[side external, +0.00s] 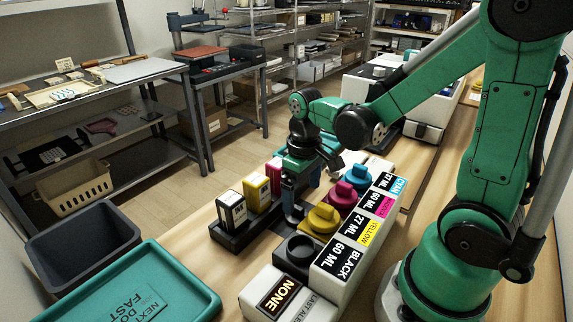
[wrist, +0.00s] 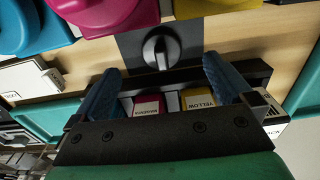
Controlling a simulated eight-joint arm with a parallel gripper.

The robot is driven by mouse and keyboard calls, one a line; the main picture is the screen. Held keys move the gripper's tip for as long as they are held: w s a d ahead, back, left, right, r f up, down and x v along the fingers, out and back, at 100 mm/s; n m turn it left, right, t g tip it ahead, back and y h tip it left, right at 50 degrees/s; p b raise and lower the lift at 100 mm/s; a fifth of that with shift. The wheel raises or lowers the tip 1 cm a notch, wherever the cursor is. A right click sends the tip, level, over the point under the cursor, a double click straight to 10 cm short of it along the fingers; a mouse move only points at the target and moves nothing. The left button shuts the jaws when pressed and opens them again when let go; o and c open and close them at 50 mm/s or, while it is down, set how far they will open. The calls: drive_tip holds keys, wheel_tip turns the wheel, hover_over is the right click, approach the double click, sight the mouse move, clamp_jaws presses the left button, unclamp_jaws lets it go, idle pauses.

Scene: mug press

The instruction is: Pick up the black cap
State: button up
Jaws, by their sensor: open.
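The black cap (wrist: 157,50), a dark round cap with a raised grip bar, sits on a dark plate in the wrist view. In the side view a dark form that looks like the cap (side external: 293,213) is just below my gripper (side external: 290,194), partly hidden. In the wrist view my gripper (wrist: 161,63) is open, with one blue finger on each side of the cap. I cannot tell whether the fingers touch it.
The cartridge rack (side external: 232,240) holds black, yellow and magenta cartridges. Opposite are the yellow cap (side external: 322,219), magenta cap (side external: 343,194), cyan cap (side external: 358,176) and an open black port (side external: 300,250).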

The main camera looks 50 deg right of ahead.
sight(302, 209)
drive_tip(key=shift+f, duration=2.7)
drive_tip(key=c, duration=1.3)
drive_tip(key=shift+r, duration=0.2)
